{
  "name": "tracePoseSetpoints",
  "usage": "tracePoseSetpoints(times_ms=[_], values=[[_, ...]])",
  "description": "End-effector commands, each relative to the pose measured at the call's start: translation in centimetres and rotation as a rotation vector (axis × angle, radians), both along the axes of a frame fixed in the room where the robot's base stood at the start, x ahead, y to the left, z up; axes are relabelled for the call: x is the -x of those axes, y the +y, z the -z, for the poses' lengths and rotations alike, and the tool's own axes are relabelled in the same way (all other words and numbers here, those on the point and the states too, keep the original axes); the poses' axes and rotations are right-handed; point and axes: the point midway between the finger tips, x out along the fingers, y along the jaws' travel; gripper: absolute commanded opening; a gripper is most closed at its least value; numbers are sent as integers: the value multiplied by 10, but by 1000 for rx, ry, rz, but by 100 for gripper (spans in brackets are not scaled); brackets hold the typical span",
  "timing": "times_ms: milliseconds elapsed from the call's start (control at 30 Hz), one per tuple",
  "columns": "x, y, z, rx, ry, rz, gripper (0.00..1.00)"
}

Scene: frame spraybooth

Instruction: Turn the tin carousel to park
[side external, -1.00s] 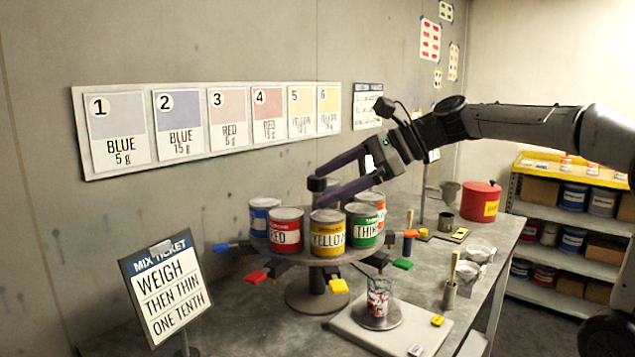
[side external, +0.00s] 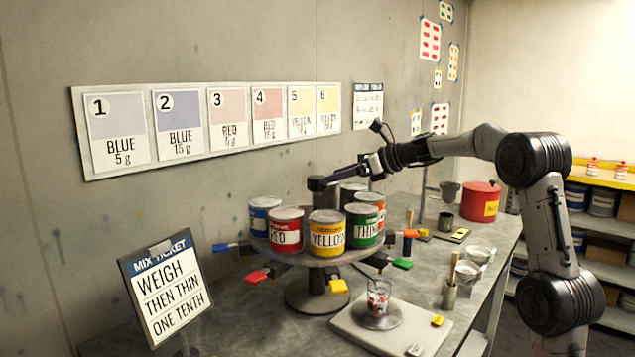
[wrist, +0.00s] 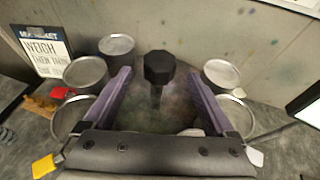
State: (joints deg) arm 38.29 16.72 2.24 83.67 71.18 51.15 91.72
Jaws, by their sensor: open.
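The tin carousel is a round grey turntable (side external: 335,258) on a pedestal, with coloured valve tabs around its rim. It carries a blue tin (side external: 262,217), a red tin (side external: 286,232), a yellow tin (side external: 326,234), a green tin marked THIN (side external: 362,227) and an orange one (side external: 371,200). A dark knob (side external: 317,184) rises at its centre. My gripper (wrist: 159,78) is open, its purple fingers on either side of the knob (wrist: 158,66) in the wrist view. Contact cannot be told. In the side view my gripper (side external: 335,179) is level with the knob, above the tins.
A scale (side external: 378,315) with a glass beaker (side external: 379,292) stands in front of the carousel. The mix ticket (side external: 165,285) stands at front left. A red pot (side external: 480,202) and small bowls (side external: 480,254) are at the right. The wall with colour cards (side external: 205,125) is behind.

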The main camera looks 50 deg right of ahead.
Motion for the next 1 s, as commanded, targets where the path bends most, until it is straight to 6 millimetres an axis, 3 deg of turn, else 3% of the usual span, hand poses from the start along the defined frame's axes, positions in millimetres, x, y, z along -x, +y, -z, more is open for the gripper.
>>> tracePoseSetpoints(times_ms=[100,300,767,1000], values=[[-21,6,10,-1,1,-4,90],[-45,12,20,0,1,-2,90],[-54,15,23,1,0,0,90],[-54,15,23,1,0,0,47]])
